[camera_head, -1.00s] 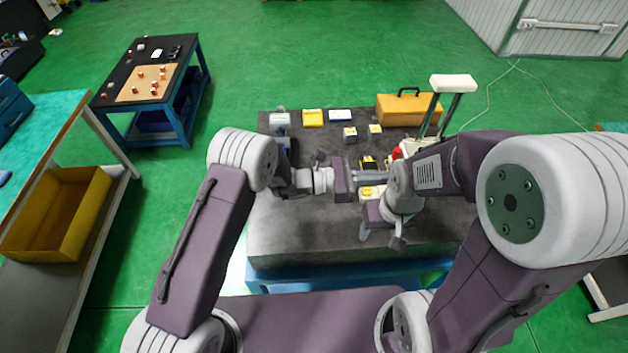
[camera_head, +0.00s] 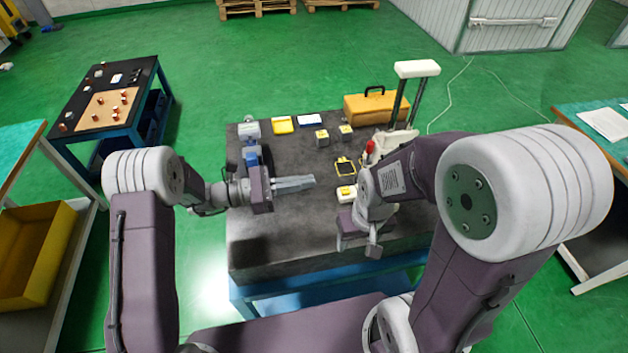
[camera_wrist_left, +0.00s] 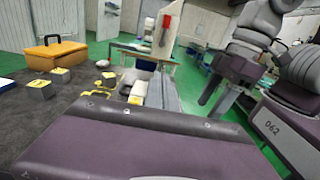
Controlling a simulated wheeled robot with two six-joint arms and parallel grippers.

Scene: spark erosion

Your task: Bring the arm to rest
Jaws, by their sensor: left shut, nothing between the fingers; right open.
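My left gripper (camera_head: 305,183) is shut and empty. It is held above the dark worktable (camera_head: 290,235), with its fingers pointing right. Its grey fingers (camera_wrist_left: 163,95) also show in the left wrist view. My right gripper (camera_head: 362,240) is open and hangs over the right front part of the table, pointing downward. It also shows in the left wrist view (camera_wrist_left: 222,98). A small yellow and white block (camera_head: 347,194) sits on the table between the two grippers and is apart from both.
Two small yellow-topped blocks, one here (camera_head: 322,138), a yellow tray (camera_head: 283,124), a blue-edged white tray (camera_head: 310,120) and an orange toolbox (camera_head: 378,107) stand at the back. A white-handled device (camera_head: 412,70) rises behind my right arm. The table's front middle is clear.

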